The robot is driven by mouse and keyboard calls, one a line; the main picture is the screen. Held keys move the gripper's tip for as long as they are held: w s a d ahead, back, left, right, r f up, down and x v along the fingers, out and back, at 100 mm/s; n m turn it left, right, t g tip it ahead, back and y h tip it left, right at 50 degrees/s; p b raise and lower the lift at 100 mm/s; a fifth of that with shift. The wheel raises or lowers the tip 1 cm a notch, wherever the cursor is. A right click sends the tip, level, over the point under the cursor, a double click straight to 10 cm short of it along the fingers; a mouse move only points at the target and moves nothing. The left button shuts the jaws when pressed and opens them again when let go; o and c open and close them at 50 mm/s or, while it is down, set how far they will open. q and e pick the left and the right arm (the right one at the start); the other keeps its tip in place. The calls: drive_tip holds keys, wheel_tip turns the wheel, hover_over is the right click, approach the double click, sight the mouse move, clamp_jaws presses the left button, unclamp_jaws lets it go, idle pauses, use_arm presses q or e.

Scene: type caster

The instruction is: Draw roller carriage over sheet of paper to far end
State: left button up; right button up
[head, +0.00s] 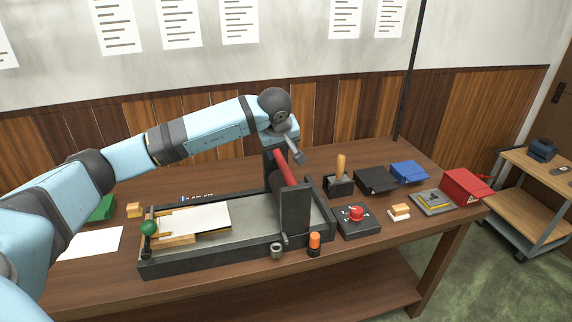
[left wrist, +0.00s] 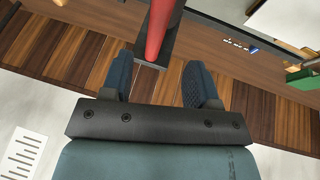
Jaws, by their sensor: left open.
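The roller carriage (head: 295,210) stands across the right part of the press bed, with dark uprights and a red bar (head: 284,166) on top. A white sheet of paper (head: 195,217) lies on the left part of the grey bed (head: 252,231). My left gripper (head: 297,152) is open and empty, by the far end of the red bar. In the left wrist view the red bar (left wrist: 160,28) runs up the picture, its near end in line with the gap between my fingers (left wrist: 158,70). I cannot tell how far below them it is. My right gripper is not in view.
A green knob (head: 149,228) stands at the bed's left end. An orange-topped bottle (head: 314,244) stands in front of the bed. Right of it are a black box with a red dial (head: 357,218), a wood-handled tool (head: 340,172) and several boxes. A loose sheet (head: 91,243) lies left.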

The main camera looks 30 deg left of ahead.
sight(283, 166)
use_arm(q)
drive_tip(key=p+x, duration=0.1)
drive_tip(key=x, duration=0.8)
drive_tip(key=shift+w+d+f, duration=0.1)
drive_tip(key=shift+w+f, duration=0.05)
drive_tip(key=shift+f, duration=0.05)
clamp_jaws()
